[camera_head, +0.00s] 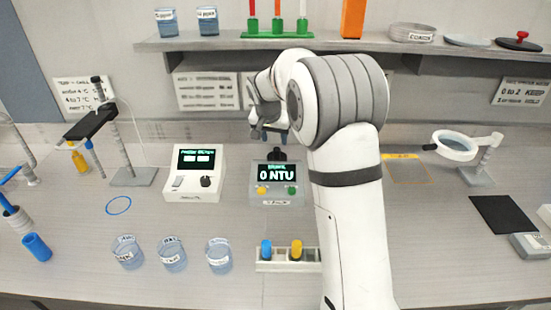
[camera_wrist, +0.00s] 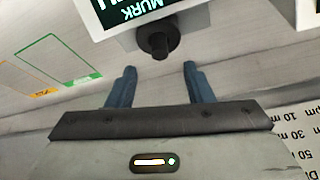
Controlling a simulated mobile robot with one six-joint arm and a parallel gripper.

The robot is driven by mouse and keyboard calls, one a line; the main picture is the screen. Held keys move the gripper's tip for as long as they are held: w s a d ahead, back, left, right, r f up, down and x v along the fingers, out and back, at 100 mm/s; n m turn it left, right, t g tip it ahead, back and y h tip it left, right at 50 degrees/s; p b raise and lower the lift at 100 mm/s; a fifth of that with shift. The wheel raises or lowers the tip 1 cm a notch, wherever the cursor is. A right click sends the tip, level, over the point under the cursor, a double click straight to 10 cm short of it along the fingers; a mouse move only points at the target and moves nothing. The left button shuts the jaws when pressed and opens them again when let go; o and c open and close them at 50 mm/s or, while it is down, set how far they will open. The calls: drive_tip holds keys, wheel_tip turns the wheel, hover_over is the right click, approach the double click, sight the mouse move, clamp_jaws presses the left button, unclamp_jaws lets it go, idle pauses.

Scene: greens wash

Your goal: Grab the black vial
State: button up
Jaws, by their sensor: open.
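The black vial (camera_head: 276,154) sits upright at the top of the grey turbidity meter (camera_head: 262,198), whose screen reads 0 NTU. In the wrist view the vial (camera_wrist: 158,42) shows as a dark round knob at the edge of the meter (camera_wrist: 190,35). My gripper (camera_head: 268,132) is above and just behind the vial in the head view. In the wrist view its two blue-grey fingers (camera_wrist: 160,68) are apart with nothing between them. The vial is just beyond the fingertips, roughly centred between them. The vial's lower part is hidden.
A white instrument (camera_head: 195,172) stands left of the meter. A white rack (camera_head: 275,267) with blue- and yellow-capped vials is in front, partly hidden by my arm. Several beakers (camera_head: 173,256) stand front left. A shelf (camera_head: 225,44) runs above at the back.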

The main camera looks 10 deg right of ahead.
sight(276, 149)
drive_tip(key=p+x, duration=0.1)
drive_tip(key=x, duration=0.5)
drive_tip(key=shift+w+f+p, duration=0.1)
drive_tip(key=shift+f+p, duration=0.15)
drive_tip(key=shift+p, duration=0.1)
drive_tip(key=shift+c, duration=0.2)
clamp_jaws()
drive_tip(key=shift+r, duration=0.1)
